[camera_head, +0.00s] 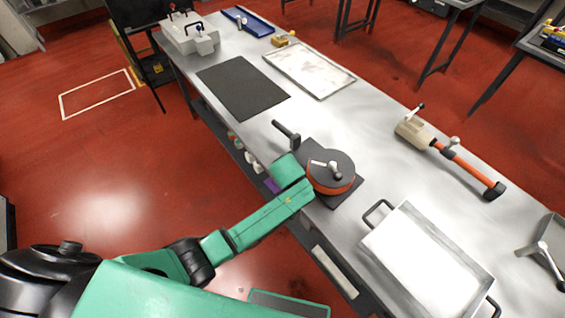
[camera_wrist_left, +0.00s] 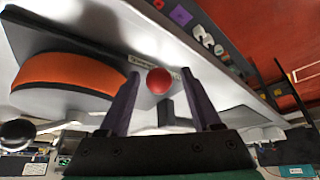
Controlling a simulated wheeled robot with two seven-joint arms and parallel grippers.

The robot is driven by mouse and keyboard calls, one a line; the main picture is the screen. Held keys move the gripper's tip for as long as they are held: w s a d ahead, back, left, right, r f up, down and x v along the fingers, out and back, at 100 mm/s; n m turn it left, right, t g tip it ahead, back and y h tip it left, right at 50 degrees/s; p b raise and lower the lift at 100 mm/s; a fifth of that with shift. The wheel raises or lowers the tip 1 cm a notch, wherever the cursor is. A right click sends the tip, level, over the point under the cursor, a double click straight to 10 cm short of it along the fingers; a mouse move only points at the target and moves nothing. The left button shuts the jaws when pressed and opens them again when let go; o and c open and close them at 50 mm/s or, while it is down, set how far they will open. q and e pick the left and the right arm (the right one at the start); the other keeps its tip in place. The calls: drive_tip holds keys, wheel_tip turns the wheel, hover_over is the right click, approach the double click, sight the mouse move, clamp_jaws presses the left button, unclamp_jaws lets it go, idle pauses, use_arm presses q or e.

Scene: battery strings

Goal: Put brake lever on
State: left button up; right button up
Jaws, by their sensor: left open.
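In the head view an orange drum with a dark top (camera_head: 330,170) sits on a dark plate, with a metal handle on its top. A dark bar with a small block (camera_head: 287,133) stands beside it; I cannot tell for sure if it is the brake lever. In the left wrist view a red ball knob (camera_wrist_left: 158,80) shows between the fingertips of my open left gripper (camera_wrist_left: 160,73), with a dark grey block (camera_wrist_left: 167,112) near it. The orange drum (camera_wrist_left: 68,82) is at the left. My green wrist hides the fingers and knob in the head view.
A metal tray with handles (camera_head: 425,262) lies right of the drum. A beige and orange tool (camera_head: 450,155) lies on the far side. A black mat (camera_head: 243,88) and a framed white panel (camera_head: 309,70) lie farther up the table (camera_head: 360,120).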

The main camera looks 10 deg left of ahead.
use_arm(q)
wheel_tip(320, 180, up, 7)
drive_tip(key=p, duration=0.6)
drive_tip(key=shift+f, duration=0.1)
drive_tip(key=shift+r, duration=0.2)
drive_tip(key=shift+f, duration=0.1)
drive_tip(key=shift+s, duration=0.1)
